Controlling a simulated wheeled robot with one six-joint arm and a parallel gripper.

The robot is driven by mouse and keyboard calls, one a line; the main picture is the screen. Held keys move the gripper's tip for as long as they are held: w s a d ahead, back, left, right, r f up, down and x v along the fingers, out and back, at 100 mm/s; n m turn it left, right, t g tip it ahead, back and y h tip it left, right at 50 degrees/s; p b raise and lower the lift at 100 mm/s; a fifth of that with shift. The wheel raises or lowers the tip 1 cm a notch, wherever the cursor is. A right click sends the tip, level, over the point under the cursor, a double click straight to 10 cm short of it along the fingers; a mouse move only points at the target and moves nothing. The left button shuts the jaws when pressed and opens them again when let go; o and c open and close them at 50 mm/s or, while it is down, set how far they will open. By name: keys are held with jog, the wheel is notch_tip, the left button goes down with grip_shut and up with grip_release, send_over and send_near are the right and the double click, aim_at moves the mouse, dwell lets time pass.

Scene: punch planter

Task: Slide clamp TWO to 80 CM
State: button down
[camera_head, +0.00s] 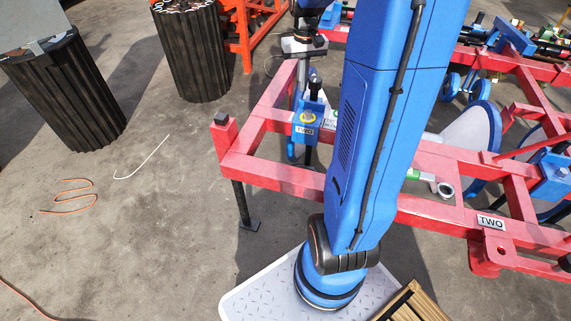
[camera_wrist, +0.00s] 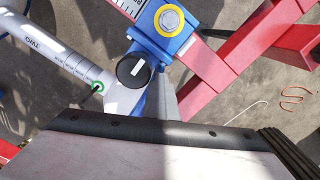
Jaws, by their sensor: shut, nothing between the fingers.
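Clamp TWO is a blue block (camera_head: 308,116) on the red frame (camera_head: 268,174), with a yellow ring, a black knob on top and a TWO label. In the wrist view the clamp (camera_wrist: 172,42) shows its yellow ring and round black knob (camera_wrist: 132,70). A printed scale (camera_wrist: 130,5) lies on the red beam beside it. Its numbers are too small to read. My gripper (camera_head: 299,84) points down just behind the knob. Its grey fingers (camera_wrist: 163,97) are together and empty beside the knob. I cannot tell whether they touch the clamp. My arm hides part of the beam.
A grey marked tube (camera_wrist: 52,54) labelled TWO joins at the clamp. Another TWO plate (camera_head: 490,222) is on the red frame at right. Dark bundles (camera_head: 192,55) stand at back left. Cables (camera_head: 70,193) lie on open floor at left.

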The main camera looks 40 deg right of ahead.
aim_at(317, 79)
jog(key=shift+s+d, duration=0.9)
jog(key=shift+s, duration=0.25)
jog(key=shift+s+d, duration=0.9)
jog(key=shift+s, duration=0.2)
jog(key=shift+w+a, duration=0.1)
jog(key=shift+w, duration=0.05)
jog(key=shift+w+a, duration=0.3)
jog(key=shift+w, duration=0.05)
jog(key=shift+r, duration=4)
jog(key=shift+a, duration=0.1)
